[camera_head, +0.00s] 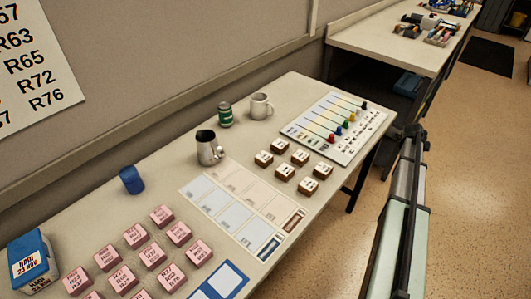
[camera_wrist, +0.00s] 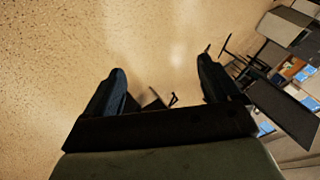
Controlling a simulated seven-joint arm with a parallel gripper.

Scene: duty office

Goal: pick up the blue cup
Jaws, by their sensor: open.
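The blue cup (camera_head: 132,180) stands near the back edge of the table in the camera_head view, left of the metal pitcher. It looks slightly tilted in the picture, and I cannot tell whether it leans. My gripper (camera_wrist: 160,82) shows in the camera_wrist view with its two dark fingers spread apart and nothing between them. It is over the floor, away from the cup. The cup is not in the camera_wrist view. In the camera_head view my arm (camera_head: 402,215) is off the table's right side, and its fingertips are not clear there.
Several pink blocks (camera_head: 153,255) lie in front of the cup, and a blue box (camera_head: 32,262) stands at left. A metal pitcher (camera_head: 209,148), green can (camera_head: 225,115) and white mug (camera_head: 261,106) stand farther along. Bare tabletop surrounds the cup. A wall runs behind.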

